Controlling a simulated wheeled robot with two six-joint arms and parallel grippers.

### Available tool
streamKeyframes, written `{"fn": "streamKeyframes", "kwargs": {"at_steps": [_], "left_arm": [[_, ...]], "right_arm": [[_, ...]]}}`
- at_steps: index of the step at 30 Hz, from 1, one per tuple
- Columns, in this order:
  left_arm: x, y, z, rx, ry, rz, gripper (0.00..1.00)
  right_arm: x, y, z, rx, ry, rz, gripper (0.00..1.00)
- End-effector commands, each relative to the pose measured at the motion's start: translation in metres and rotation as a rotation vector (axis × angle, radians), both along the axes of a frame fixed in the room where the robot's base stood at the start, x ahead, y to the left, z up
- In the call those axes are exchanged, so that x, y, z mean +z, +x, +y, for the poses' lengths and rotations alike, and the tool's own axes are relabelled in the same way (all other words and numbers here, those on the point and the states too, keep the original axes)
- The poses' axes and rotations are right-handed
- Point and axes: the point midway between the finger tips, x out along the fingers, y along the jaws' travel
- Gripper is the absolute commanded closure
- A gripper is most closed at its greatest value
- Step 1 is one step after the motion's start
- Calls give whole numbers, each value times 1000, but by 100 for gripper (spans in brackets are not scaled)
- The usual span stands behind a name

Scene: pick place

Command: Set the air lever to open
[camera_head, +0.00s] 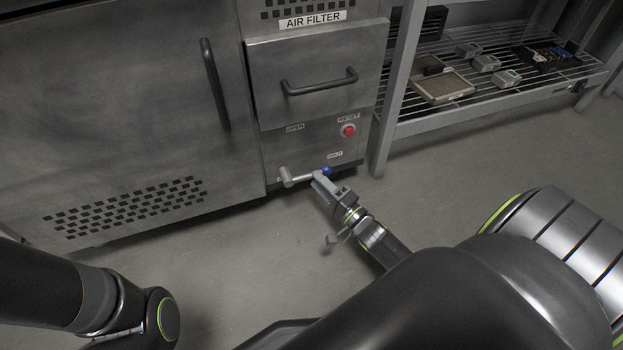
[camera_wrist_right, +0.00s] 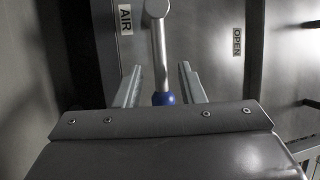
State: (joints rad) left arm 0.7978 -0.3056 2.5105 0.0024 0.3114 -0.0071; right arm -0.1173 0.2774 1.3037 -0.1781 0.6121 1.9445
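The air lever (camera_head: 304,175) is a grey bar with a blue knob (camera_head: 327,171) on the low front of the metal cabinet. It lies nearly level, its knob to the right below the small label that seems to read SHUT (camera_head: 335,154). The OPEN label (camera_head: 295,127) is higher, above the pivot. My right gripper (camera_head: 321,176) is at the knob end. In the right wrist view the lever (camera_wrist_right: 159,55) runs between my two open fingers (camera_wrist_right: 160,88), with the blue knob (camera_wrist_right: 163,98) between them and gaps on both sides. My left gripper is out of view.
A red reset button (camera_head: 348,130) sits above the lever on the right. A drawer handle (camera_head: 320,82) sticks out higher up. A wire shelf rack (camera_head: 500,95) with several small items stands to the right. The floor (camera_head: 250,245) before the cabinet is clear.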

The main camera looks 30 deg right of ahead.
Motion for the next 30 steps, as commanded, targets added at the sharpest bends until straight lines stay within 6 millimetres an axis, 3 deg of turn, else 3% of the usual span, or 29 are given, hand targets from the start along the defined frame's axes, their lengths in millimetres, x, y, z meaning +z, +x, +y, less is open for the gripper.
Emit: {"fn": "streamKeyframes", "kwargs": {"at_steps": [7, 18, 26, 30], "left_arm": [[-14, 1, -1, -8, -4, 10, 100], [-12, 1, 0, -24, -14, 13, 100], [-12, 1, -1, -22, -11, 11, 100], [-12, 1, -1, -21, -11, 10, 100]], "right_arm": [[4, 30, 5, 1, 0, -2, 64], [7, 35, 6, 0, 0, 0, 64], [7, 35, 6, 0, 0, 0, 98], [6, 34, 6, 0, 0, 0, 100]]}}
